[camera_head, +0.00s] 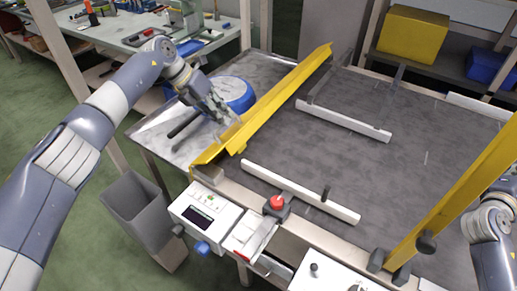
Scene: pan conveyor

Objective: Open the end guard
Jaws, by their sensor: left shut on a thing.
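A long yellow guard (283,92) runs diagonally along the left end of the dark grey conveyor bed (350,150); I take it for the end guard. My left gripper (226,116) is at the guard's left side, near its lower part. It is shut on the guard, though the fingers are small and the exact contact is hard to make out. A second yellow bar (455,200) stands at the right, with a black knob (425,241) near its lower end. My right arm shows at the right edge; its gripper is not visible.
A blue round object (234,93) lies on the metal table left of the guard. White rails (300,192) lie on the bed. A red button (277,203) and control box (205,214) are in front. A grey bin (140,212) stands at lower left.

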